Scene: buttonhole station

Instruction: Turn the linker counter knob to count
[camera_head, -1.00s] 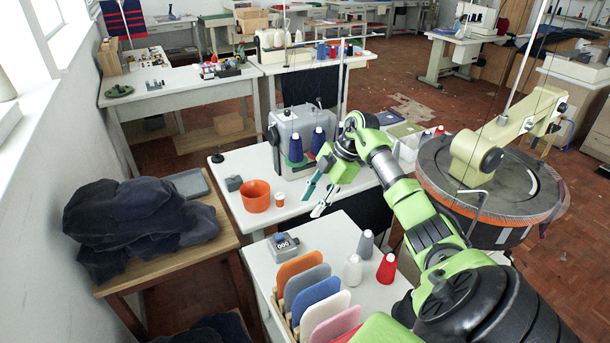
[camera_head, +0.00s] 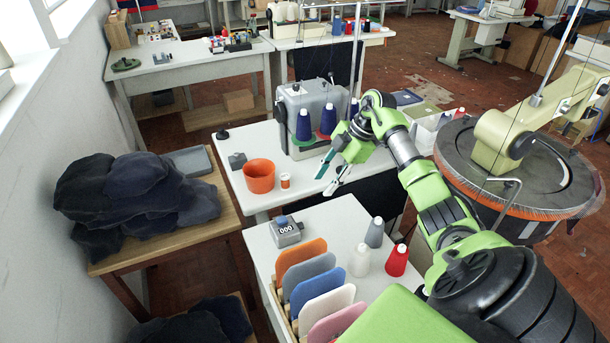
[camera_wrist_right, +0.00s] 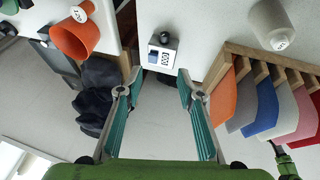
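The counter (camera_head: 286,231) is a small grey box on the front white table, with a dial reading 000 and a blue-grey knob (camera_head: 281,221) on top. In the right wrist view the counter (camera_wrist_right: 161,54) lies beyond the fingertips, roughly centred between them, with its dark knob (camera_wrist_right: 165,38) at its far side. My right gripper (camera_head: 334,175) is open and empty, above and to the right of the counter in the head view. In the right wrist view its teal fingers (camera_wrist_right: 158,85) are spread wide and touch nothing.
An orange cup (camera_head: 259,177) and a small orange-and-white spool (camera_head: 285,181) stand on the table behind. A wooden rack of coloured panels (camera_head: 302,262) and several thread cones (camera_head: 359,260) stand near the counter. Dark cloth (camera_head: 135,190) is piled at left.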

